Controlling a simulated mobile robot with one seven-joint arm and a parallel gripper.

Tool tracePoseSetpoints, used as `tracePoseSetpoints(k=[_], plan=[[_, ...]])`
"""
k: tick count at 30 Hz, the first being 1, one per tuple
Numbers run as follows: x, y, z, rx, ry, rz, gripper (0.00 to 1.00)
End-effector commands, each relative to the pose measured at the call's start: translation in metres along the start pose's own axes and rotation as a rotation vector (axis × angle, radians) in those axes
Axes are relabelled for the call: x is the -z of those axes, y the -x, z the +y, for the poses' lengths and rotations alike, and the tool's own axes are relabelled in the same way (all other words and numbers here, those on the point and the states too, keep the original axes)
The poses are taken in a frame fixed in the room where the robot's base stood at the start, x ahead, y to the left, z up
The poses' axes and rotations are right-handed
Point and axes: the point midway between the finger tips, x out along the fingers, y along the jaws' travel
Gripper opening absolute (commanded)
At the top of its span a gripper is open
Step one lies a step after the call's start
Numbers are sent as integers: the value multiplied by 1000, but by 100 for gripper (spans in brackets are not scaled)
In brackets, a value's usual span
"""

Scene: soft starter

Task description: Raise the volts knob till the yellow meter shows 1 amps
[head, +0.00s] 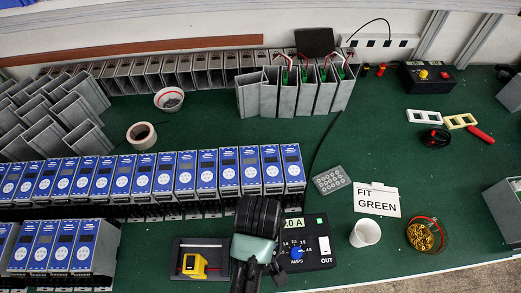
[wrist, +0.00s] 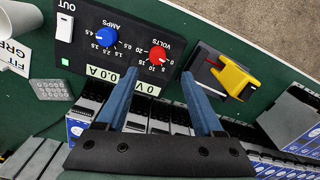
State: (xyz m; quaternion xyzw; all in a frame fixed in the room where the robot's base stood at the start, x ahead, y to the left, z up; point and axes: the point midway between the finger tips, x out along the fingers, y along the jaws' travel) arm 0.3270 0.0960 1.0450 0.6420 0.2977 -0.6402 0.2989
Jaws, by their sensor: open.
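The black power supply (head: 318,257) stands near the front edge of the green bench. In the wrist view its red VOLTS knob (wrist: 158,53) and blue AMPS knob (wrist: 107,37) show, with a display (wrist: 125,76) reading 0 V, 0.0 A and a white OUT switch (wrist: 65,28). The yellow meter (head: 195,265) sits on a dark tray left of the supply and also shows in the wrist view (wrist: 236,79); its reading is not legible. My gripper (wrist: 160,74) is open and empty, its fingertips short of the red knob in the picture. In the head view my arm hides that knob.
A row of blue-fronted units (head: 142,177) stands left of the supply. A white cup (head: 365,233), a FIT GREEN card (head: 377,199), a grey keypad-like block (head: 331,180) and a bowl of brass parts (head: 424,236) lie to its right.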

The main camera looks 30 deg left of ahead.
Motion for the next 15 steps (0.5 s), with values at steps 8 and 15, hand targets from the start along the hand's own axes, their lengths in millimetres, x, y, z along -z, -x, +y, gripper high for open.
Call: tracePoseSetpoints(k=[8,15], plan=[[-1,-56,0,1,-2,-2,69],[0,-82,1,-1,-2,1,69]])
